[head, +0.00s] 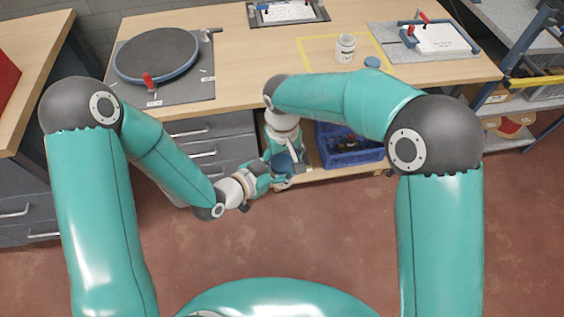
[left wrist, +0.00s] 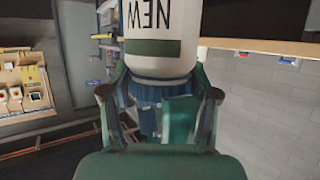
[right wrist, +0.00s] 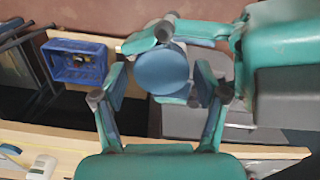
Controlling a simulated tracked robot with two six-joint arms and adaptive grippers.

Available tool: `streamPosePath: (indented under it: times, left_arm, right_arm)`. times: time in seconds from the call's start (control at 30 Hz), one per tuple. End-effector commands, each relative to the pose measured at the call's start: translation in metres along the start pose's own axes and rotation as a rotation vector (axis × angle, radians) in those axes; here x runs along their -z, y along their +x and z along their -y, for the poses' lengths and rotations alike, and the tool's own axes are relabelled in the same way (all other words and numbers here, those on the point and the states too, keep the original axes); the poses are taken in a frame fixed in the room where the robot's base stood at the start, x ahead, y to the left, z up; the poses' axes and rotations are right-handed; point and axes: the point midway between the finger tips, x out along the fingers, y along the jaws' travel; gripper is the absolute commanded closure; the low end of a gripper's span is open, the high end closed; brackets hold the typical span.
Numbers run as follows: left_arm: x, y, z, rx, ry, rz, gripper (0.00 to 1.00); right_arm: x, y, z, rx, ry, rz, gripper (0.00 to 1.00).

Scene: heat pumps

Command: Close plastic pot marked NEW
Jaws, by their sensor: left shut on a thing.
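The white pot marked NEW (left wrist: 160,30) shows upside down in the left wrist view, with a dark green band. A blue ribbed lid (left wrist: 150,95) shows at its mouth end; whether it is screwed down I cannot tell. My left gripper (left wrist: 160,85) is shut on the pot, a finger at each side. In the right wrist view the round blue lid top (right wrist: 162,72) faces my right gripper (right wrist: 160,74). That gripper is open, its fingertips apart from the lid on both sides. The grippers meet before the bench in the head view (head: 283,165).
A round turntable (head: 157,54) is at the left. A blue crate (head: 350,148) sits on the lower shelf, behind my right arm.

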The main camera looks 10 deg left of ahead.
Motion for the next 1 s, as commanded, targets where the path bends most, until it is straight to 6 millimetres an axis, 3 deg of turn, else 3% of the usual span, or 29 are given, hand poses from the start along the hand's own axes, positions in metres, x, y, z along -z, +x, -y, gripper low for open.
streamPosePath:
  times: [0.33,0.7,1.0]
  left_arm:
    - [0.001,0.0,-0.001,-0.004,0.003,-0.002,1.0]
    - [0.001,0.0,-0.001,-0.003,0.003,-0.002,1.0]
    - [0.001,0.0,0.0,-0.001,0.002,-0.003,1.0]
  right_arm:
    - [0.001,-0.005,0.002,0.004,0.0,-0.005,0.17]
    - [0.001,-0.044,0.002,0.004,-0.001,-0.006,0.17]
    - [0.0,-0.046,0.001,0.003,-0.001,-0.001,0.14]
